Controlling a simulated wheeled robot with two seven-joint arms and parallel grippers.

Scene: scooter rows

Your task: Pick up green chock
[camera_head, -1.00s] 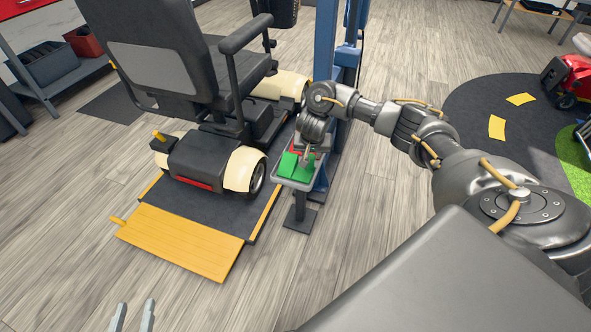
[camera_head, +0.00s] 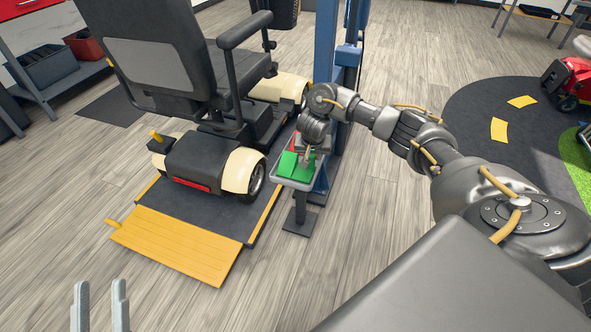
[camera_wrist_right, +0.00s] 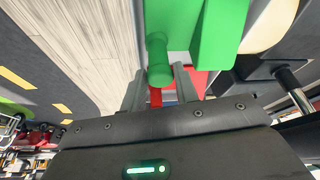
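The green chock (camera_head: 286,164) sits on a small grey tray (camera_head: 289,183) on a stand beside the scooter platform. My right gripper (camera_head: 306,158) is lowered over this tray. In the right wrist view the chock (camera_wrist_right: 218,30) is large at the top, with a round green peg (camera_wrist_right: 159,62) pointing toward the gripper. The two fingers (camera_wrist_right: 161,88) are apart on either side of the peg's end; I cannot tell whether they touch it. Something red shows behind the fingers. My left gripper (camera_head: 100,300) is open and empty at the bottom left, above the floor.
A black and cream mobility scooter (camera_head: 200,160) stands on a dark platform with a yellow ramp (camera_head: 180,247). A blue post (camera_head: 325,60) rises just behind the tray. Shelves with bins (camera_head: 45,68) stand at the far left. The floor between ramp and my body is clear.

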